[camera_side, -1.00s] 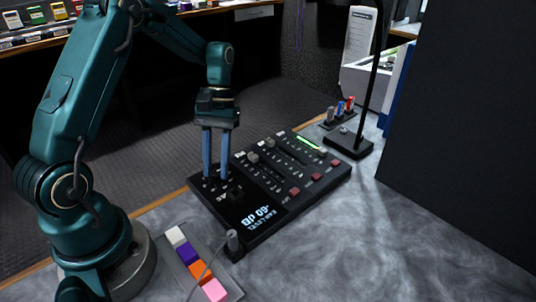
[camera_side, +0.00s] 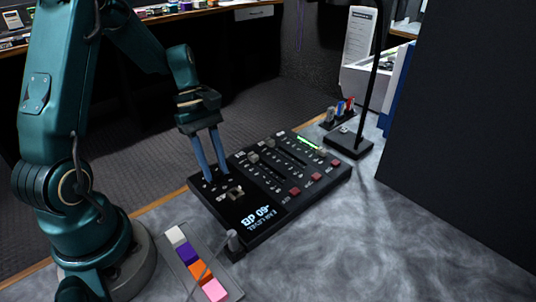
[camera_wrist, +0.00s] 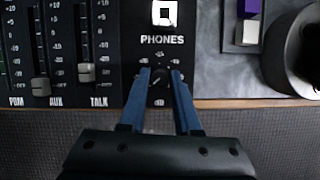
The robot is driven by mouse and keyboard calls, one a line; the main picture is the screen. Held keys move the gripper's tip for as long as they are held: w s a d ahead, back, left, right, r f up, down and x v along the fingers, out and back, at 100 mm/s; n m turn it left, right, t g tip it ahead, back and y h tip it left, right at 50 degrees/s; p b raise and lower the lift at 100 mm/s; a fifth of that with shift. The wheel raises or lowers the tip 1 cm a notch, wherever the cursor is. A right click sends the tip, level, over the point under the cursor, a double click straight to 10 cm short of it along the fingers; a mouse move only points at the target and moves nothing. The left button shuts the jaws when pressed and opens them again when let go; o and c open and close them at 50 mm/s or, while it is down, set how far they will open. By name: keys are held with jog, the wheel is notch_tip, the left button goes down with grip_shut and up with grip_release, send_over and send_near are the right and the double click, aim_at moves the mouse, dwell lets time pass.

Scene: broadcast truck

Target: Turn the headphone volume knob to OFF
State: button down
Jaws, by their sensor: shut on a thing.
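The headphone volume knob (camera_wrist: 159,77) is small, round and dark, with a light pointer line, below the PHONES label in the wrist view. My gripper (camera_wrist: 160,74) has its two blue fingers on either side of it, shut on it. Small scale marks surround the knob, too small to read surely. In the side view my gripper (camera_side: 217,180) leans over the far left part of the black mixer panel (camera_side: 305,208), and its fingertips mostly hide the knob. The panel's display (camera_side: 262,215) reads EAR LEVEL -60 dB.
A square key (camera_side: 235,194) is close to my fingertips. Faders (camera_side: 254,157) and red buttons (camera_side: 295,191) lie right of them. A gooseneck stalk (camera_side: 233,241) and a strip of coloured keys (camera_side: 201,266) are in front. A lamp base (camera_side: 348,145) stands at the right.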

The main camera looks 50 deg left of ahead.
jog(key=shift+s+n, duration=0.1)
jog(key=shift+n, duration=0.5)
jog(key=c, duration=0.6)
grip_release()
jog(key=shift+v, duration=2.6)
jog(key=shift+s, duration=0.1)
jog(key=shift+d, duration=0.1)
